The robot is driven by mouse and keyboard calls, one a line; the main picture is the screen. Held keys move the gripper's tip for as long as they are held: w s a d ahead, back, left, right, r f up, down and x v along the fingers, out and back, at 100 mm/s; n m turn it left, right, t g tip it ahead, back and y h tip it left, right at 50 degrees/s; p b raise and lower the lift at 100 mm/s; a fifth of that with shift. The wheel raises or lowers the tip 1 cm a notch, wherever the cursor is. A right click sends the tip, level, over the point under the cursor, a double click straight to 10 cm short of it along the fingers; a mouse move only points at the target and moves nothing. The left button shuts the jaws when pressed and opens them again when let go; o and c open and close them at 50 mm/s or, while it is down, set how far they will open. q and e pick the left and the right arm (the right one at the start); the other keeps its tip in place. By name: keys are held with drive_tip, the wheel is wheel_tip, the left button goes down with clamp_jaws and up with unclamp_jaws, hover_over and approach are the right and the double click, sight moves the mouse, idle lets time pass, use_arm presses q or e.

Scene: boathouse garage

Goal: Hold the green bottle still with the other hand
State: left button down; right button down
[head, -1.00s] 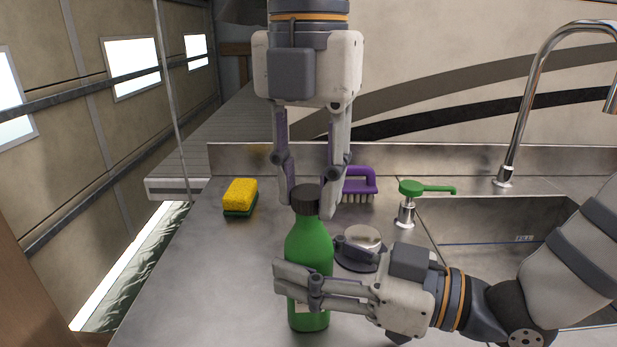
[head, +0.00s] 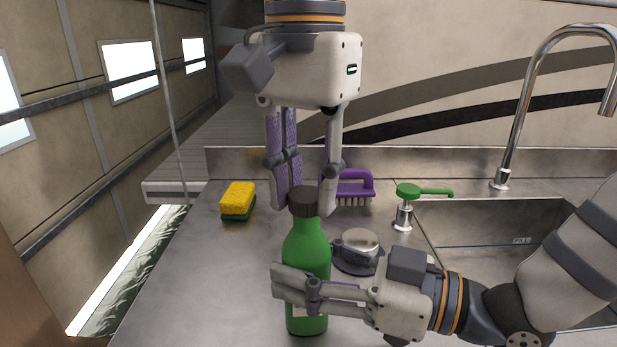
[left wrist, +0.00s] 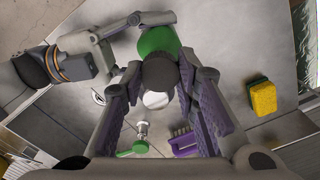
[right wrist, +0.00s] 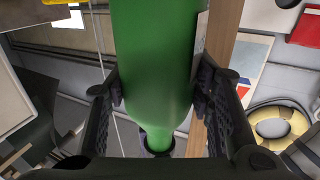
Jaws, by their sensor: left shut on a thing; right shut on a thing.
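The green bottle (head: 307,254) stands upright on the steel counter. Its dark cap (head: 303,201) is on top. My right gripper (head: 290,284) is shut on the bottle's body from the right side; the right wrist view shows the green body (right wrist: 155,70) between its fingers (right wrist: 160,95). My left gripper (head: 302,203) comes down from above and is shut on the cap. The left wrist view shows the dark cap (left wrist: 160,74) between the left fingers, with the green bottle (left wrist: 158,42) beyond it. The fingers hide parts of the cap and body.
A yellow-green sponge (head: 238,200) lies left of the bottle. A purple brush (head: 355,187), a round metal-topped item (head: 360,246) and a green-topped soap pump (head: 405,205) stand to the right. The sink (head: 500,230) and tap (head: 520,110) are farther right.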

use_arm(q)
drive_tip(key=c, duration=1.2)
unclamp_jaws()
drive_tip(key=shift+c, duration=0.2)
